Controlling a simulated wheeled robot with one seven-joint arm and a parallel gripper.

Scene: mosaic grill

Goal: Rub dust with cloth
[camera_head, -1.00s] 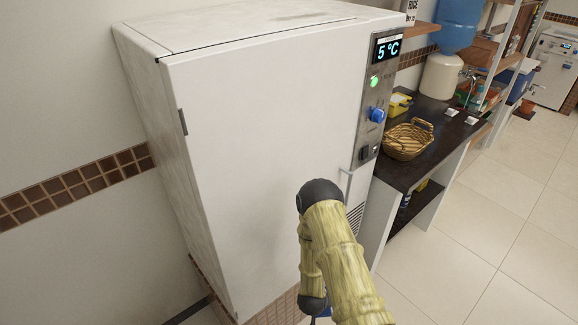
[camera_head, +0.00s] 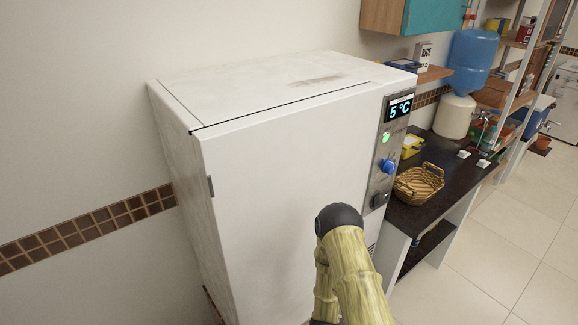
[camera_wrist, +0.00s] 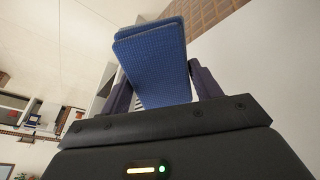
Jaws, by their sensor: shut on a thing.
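A folded blue cloth (camera_wrist: 155,60) is held between the two dark fingers of my gripper (camera_wrist: 157,85) in the wrist view. In the head view my arm rises in front of the white fridge (camera_head: 270,190), and the gripper and cloth are out of sight there. A greyish-brown dust smear (camera_head: 316,80) lies on the fridge's flat top, toward its back. The cloth is apart from the smear.
The fridge's control panel (camera_head: 389,150) reads 5 °C. Right of it stands a dark counter (camera_head: 425,212) with a wicker basket (camera_head: 418,182). A teal-and-wood cabinet (camera_head: 420,17) hangs above. Open tiled floor (camera_head: 500,240) lies at the right.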

